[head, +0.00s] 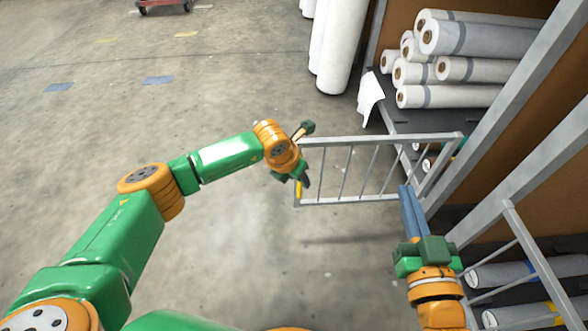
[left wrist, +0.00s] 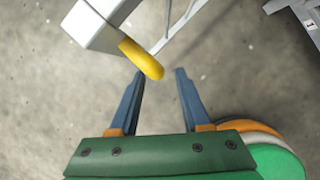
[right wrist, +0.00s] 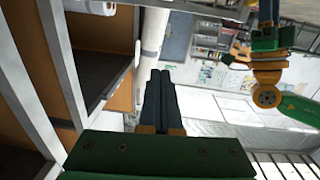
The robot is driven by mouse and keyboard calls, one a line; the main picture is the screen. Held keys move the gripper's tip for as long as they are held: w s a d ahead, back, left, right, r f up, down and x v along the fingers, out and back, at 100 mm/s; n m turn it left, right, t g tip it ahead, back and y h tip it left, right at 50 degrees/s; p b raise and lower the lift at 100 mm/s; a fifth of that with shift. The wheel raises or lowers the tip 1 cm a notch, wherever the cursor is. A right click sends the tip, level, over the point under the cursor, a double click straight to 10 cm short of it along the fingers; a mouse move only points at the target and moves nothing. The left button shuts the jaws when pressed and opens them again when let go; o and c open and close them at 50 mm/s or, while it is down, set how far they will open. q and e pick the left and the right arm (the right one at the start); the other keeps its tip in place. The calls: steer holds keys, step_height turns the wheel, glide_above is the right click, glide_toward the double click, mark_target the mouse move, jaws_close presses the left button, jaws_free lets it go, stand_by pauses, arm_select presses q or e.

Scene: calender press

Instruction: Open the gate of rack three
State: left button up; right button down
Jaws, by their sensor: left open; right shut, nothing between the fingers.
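A grey barred gate (head: 375,138) stands out from the rack into the aisle, its far end pointing left. A yellow handle (head: 298,190) sits at its free end. My left gripper (head: 304,182) is at that end, partly overlapping it. In the left wrist view my left gripper (left wrist: 160,72) is open, and the yellow handle (left wrist: 142,58) lies just beyond the left fingertip; nothing is held. My right gripper (head: 405,188) is shut and empty, close to the gate's hinged side and the rack. Its closed fingers also show in the right wrist view (right wrist: 160,74).
Grey rack uprights (head: 510,95) rise at right. White rolls (head: 470,68) lie on a shelf, with more rolls (head: 500,274) low at right behind another barred gate (head: 540,262). Tall white rolls (head: 342,45) stand beyond the gate.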

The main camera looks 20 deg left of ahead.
arm_select(q)
steer(key=p+v, duration=0.1)
steer(key=v, duration=0.2)
steer(key=shift+a, duration=0.1)
arm_select(e)
steer(key=s+d+f+g+h, duration=0.1)
steer(key=s+f+g, duration=0.1)
steer(key=f, duration=0.3)
steer(key=s+d+f+g, duration=0.1)
steer(key=f+g, duration=0.3)
steer(key=f, duration=0.1)
steer(key=shift+s+f+m+h, duration=0.2)
steer(key=shift+s+m+h, duration=0.1)
steer(key=shift+s+h, duration=0.1)
arm_select(q)
steer(key=shift+s, duration=0.15)
arm_select(e)
steer(key=shift+d, duration=0.1)
